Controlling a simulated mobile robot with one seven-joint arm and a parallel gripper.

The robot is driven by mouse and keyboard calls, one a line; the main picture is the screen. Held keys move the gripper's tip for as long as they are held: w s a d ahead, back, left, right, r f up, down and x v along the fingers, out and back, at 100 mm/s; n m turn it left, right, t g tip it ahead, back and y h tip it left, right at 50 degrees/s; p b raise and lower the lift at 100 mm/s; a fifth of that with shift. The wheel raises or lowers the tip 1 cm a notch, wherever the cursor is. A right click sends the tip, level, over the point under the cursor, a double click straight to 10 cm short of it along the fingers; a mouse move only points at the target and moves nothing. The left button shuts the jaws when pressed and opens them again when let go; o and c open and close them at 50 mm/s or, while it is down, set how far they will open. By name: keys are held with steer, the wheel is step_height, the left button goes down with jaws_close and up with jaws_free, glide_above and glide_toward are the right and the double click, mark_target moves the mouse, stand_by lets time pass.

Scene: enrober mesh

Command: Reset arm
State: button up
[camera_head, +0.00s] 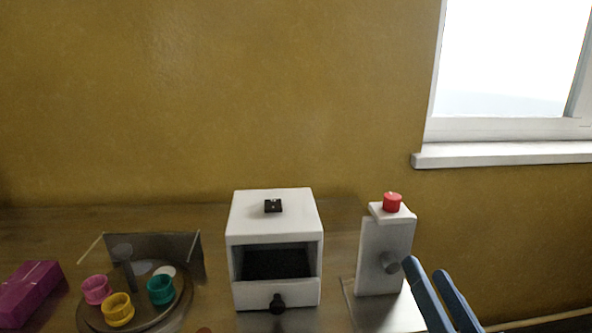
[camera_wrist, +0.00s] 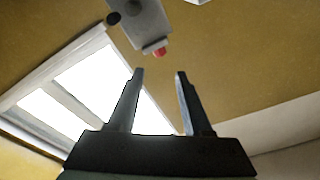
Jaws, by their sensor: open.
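My gripper (camera_head: 428,275) is at the lower right of the head view, with its two blue-grey fingers apart and nothing between them. In the wrist view its fingers (camera_wrist: 159,76) also stand apart and empty. I cannot tell whether the fingers touch the stand.
Left are a round tray (camera_head: 140,322) with pink (camera_head: 96,290), yellow (camera_head: 117,309) and teal (camera_head: 160,290) cups, and a magenta box (camera_head: 30,291). A window (camera_head: 510,60) is at right.

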steer(key=s+a+r+n+t, duration=0.1)
steer(key=a+r+n+t, duration=0.15)
steer(key=a+r, duration=0.45)
steer(key=s+a+r+n+t, duration=0.1)
steer(key=a+r+n+t, duration=0.2)
steer(key=r, duration=0.7)
steer(key=s+a+r+n+t, duration=0.1)
steer(key=s+a+r+t, duration=0.1)
steer(key=a+r, duration=0.55)
step_height(320, 180, up, 23)
steer(key=p, duration=2.1)
steer(key=shift+d+t, duration=0.35)
steer(key=shift+d, duration=0.05)
